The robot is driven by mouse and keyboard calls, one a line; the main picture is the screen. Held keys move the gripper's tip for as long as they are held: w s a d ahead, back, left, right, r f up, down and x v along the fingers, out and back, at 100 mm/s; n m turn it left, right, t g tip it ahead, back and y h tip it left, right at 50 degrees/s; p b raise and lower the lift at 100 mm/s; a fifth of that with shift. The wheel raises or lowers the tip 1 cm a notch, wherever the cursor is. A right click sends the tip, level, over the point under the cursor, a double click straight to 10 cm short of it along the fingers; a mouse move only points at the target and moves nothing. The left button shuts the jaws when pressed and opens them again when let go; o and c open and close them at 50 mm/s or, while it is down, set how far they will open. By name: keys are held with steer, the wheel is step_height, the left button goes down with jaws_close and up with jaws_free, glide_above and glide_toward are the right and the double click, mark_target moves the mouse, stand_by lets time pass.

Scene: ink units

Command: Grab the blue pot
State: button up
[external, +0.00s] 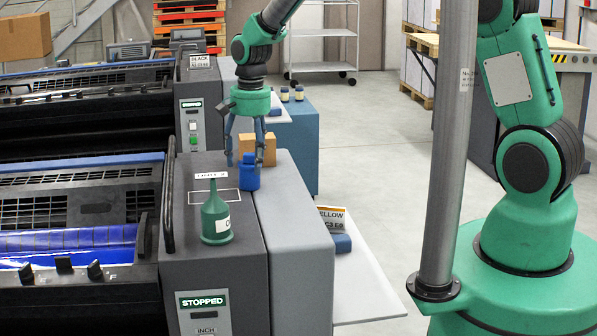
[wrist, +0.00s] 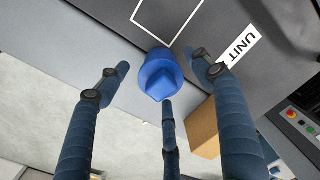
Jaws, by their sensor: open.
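The blue pot (external: 249,172) stands upright on the grey top of the press unit, near its inner seam. In the wrist view the pot (wrist: 160,72) shows from above with its pointed lid. My gripper (external: 250,158) is directly above and around the pot's upper part, fingers pointing down. In the wrist view my open gripper (wrist: 160,85) has one finger left of the pot, one right of it and one below it in the picture. Gaps show between the left and right fingers and the pot. I cannot tell whether the lower finger touches it.
A green funnel-topped bottle (external: 216,215) stands in front of the pot. A tan box (external: 262,148) is close behind it, also beside the right finger in the wrist view (wrist: 204,130). A white outlined rectangle (external: 212,197) marks the unit top. A side shelf (external: 362,285) sits lower right.

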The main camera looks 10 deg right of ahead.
mark_target(249, 175)
steer(key=shift+w+f, duration=0.1)
steer(key=shift+f, duration=2.35)
steer(key=shift+c, duration=0.5)
jaws_close()
